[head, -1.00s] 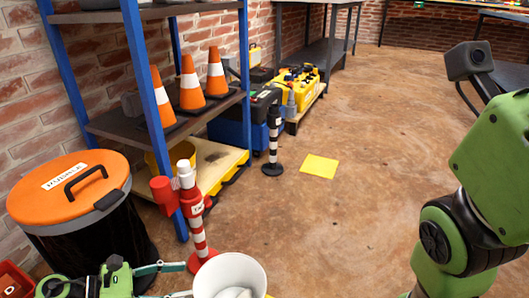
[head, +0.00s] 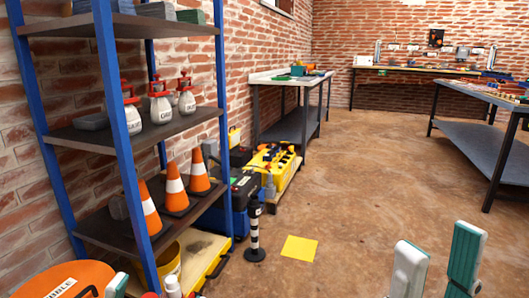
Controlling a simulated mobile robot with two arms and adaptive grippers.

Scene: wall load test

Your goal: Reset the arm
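My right gripper (head: 438,252) shows at the bottom right of the head view. Its two pale and teal fingers point up, with a clear gap and nothing between them. Of my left gripper (head: 118,285), only a small pale and teal tip shows at the bottom left edge, in front of the orange lid. The rest of it is out of view, so its opening cannot be told.
A black-and-white post (head: 255,235) stands beside a yellow floor square (head: 299,248). An orange-lidded bin (head: 70,278) is at bottom left. Workbenches (head: 478,148) stand farther back. The middle floor is clear.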

